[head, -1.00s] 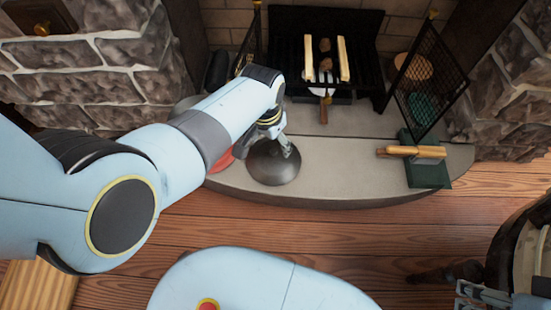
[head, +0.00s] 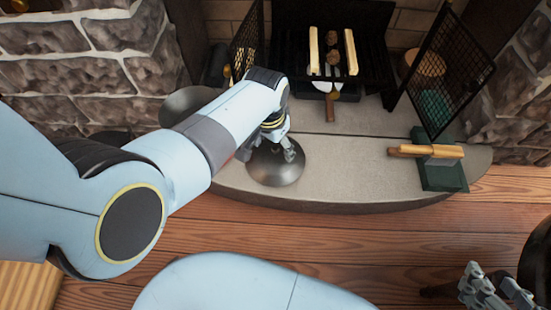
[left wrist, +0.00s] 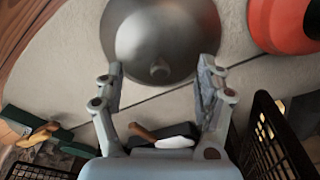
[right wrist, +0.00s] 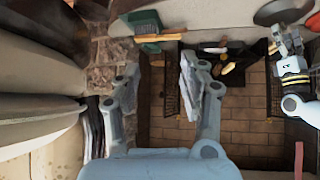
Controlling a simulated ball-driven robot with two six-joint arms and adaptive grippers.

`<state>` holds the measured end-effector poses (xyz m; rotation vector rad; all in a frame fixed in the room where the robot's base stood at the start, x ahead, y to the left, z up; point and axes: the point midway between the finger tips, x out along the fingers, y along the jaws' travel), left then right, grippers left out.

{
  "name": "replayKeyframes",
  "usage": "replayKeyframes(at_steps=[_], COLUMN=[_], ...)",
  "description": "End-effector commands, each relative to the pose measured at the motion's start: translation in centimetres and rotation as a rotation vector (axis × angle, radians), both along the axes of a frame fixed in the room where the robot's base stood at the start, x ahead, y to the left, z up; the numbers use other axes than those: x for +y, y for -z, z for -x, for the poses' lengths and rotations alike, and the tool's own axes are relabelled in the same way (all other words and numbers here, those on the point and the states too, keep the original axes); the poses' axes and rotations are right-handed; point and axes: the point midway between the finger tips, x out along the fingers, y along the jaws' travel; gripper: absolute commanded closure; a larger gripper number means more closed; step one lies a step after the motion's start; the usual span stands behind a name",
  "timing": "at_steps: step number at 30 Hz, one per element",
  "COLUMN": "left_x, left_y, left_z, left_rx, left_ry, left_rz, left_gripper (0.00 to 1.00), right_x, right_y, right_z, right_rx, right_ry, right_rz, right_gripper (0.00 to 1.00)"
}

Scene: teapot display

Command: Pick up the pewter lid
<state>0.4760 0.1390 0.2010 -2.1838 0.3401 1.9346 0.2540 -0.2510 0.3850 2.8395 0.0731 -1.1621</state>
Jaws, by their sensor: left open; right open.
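The pewter lid (head: 272,168) is a dark grey metal dome lying on the pale stone hearth, knob up. It fills the upper middle of the left wrist view (left wrist: 160,28), with its small knob (left wrist: 160,71) between the finger ends. My left gripper (head: 284,152) is open over the lid, its fingers on either side of the knob; I cannot tell whether they touch the lid. My right gripper (head: 491,287) is open and empty at the lower right, far from the lid.
The hearth slab (head: 345,165) is bare right of the lid. A green box with a wooden-handled brush (head: 430,151) sits at its right end. A red object (left wrist: 285,20) lies beside the lid. Mesh screens (head: 440,75) flank the firebox, where a wooden-handled tool (head: 330,105) lies.

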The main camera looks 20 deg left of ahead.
Motion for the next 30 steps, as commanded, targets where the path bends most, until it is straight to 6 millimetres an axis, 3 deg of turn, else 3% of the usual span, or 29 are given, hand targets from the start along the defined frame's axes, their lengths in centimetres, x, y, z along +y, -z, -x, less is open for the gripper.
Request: replayKeyframes(at_steps=[1, 9, 21, 30], left_x=[0.0, 0.0, -0.1, -0.1], left_y=[0.8, 2.1, 2.2, 2.2], left_z=[0.1, -0.1, -0.3, -0.2], left_rx=[0.004, 0.003, 0.0, 0.0], left_ry=[0.0, 0.0, 0.0, 0.0], left_rz=[0.0, 0.0, 0.0, 0.0], left_gripper=[0.28, 0.28, 0.28, 0.65], right_x=[0.0, 0.4, 0.5, 0.5], right_y=[0.8, 1.2, 0.8, 0.8], right_z=[0.4, 1.2, 1.4, 1.4], right_rx=[-0.024, -0.203, -0.265, -0.263], right_ry=[-0.002, -0.019, -0.025, -0.025], right_rz=[-0.001, -0.007, -0.01, -0.01], right_gripper=[0.58, 0.58, 0.58, 0.58])
